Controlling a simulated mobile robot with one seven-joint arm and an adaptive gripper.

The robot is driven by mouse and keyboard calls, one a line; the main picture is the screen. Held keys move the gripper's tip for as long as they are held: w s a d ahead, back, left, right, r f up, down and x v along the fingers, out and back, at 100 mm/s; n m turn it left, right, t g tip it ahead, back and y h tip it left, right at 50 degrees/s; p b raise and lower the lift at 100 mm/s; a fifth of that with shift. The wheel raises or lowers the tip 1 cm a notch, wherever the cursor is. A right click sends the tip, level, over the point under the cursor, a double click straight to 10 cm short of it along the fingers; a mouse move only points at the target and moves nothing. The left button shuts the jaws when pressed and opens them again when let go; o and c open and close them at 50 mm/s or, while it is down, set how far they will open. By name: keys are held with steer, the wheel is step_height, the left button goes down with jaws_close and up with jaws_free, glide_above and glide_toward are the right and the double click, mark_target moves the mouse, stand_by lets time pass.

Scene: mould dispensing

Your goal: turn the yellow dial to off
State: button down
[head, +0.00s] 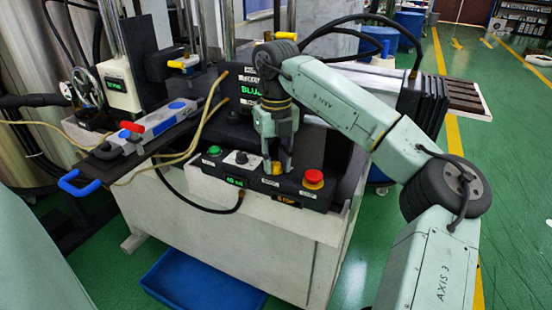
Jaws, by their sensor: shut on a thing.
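The yellow dial (275,167) sits on the black control panel (256,186), between the grey-black knob and the red button. My gripper (277,165) reaches down from above with its fingers on either side of the dial, shut on it. The fingers hide part of the dial. Its markings and the exact angle of its pointer are too small to read.
A red mushroom button (313,178) is just right of the dial. A green button (214,150) and a dark knob (241,157) are to the left. A blue handle (78,184) juts out at left. A blue tray (203,282) lies on the floor.

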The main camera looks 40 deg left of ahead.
mark_target(276, 163)
steer(key=n+p, duration=0.2)
steer(key=n, duration=0.4)
steer(key=shift+r, duration=0.15)
steer(key=n+p, duration=0.1)
steer(key=n, duration=0.5)
stand_by(0.4)
steer(key=c, duration=1.3)
jaws_free()
step_height(276, 163, up, 12)
